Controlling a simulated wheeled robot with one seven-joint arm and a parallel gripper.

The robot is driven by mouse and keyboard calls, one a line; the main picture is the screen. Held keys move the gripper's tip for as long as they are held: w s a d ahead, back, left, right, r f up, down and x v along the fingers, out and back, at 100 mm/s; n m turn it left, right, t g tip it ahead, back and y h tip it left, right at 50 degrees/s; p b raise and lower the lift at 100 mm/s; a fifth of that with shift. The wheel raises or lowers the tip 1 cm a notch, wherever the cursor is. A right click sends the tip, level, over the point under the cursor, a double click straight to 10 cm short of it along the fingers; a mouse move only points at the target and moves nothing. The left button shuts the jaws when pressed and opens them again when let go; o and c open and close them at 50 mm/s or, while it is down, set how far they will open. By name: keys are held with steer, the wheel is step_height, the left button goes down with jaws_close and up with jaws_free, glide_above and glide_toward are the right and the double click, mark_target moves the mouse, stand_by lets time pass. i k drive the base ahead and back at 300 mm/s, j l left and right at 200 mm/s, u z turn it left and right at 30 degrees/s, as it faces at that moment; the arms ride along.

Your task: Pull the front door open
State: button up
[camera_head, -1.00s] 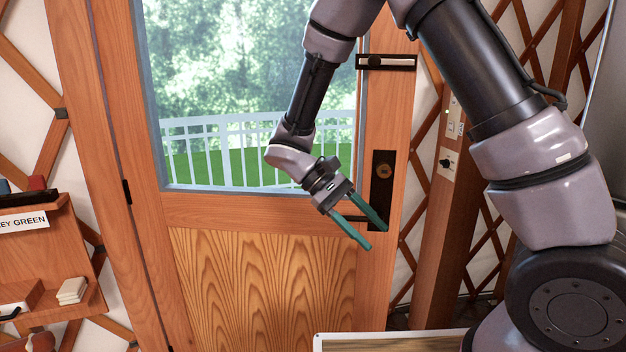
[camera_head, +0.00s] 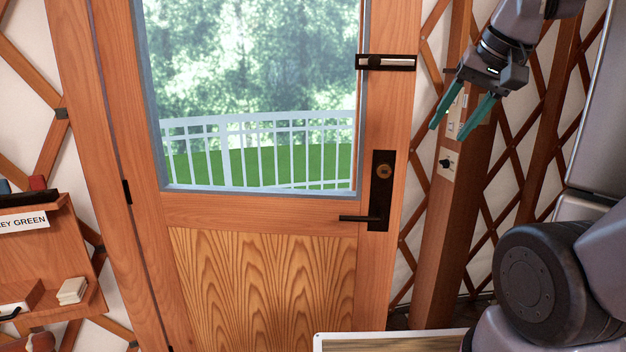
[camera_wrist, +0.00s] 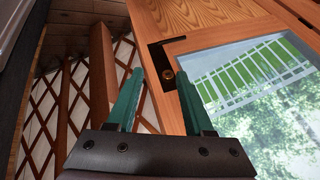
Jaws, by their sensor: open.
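The front door (camera_head: 262,285) is wooden with a glass upper pane, and its hinge side is on the left. I cannot tell whether it is fully shut or slightly ajar. Its black lever handle (camera_head: 358,218) points left from a dark plate (camera_head: 380,190) near the right edge; a round brass lock sits above the lever. My gripper (camera_head: 447,132) has green fingers spread apart and empty, up and right of the handle, touching nothing I can see. In the wrist view the handle plate (camera_wrist: 158,58) shows beyond and between the fingertips (camera_wrist: 160,76).
A dark slide bolt (camera_head: 386,62) is on the door above the handle. A wooden post with switches (camera_head: 447,163) stands right of the door before the lattice wall. A shelf (camera_head: 45,255) is at left. A light-edged surface (camera_head: 395,342) lies at the bottom.

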mark_target(231, 269)
steer(key=i+j+z, duration=0.15)
steer(key=i, duration=0.25)
steer(key=i+j+z, duration=0.2)
steer(key=i+l+u, duration=0.15)
steer(key=i+u, duration=0.2)
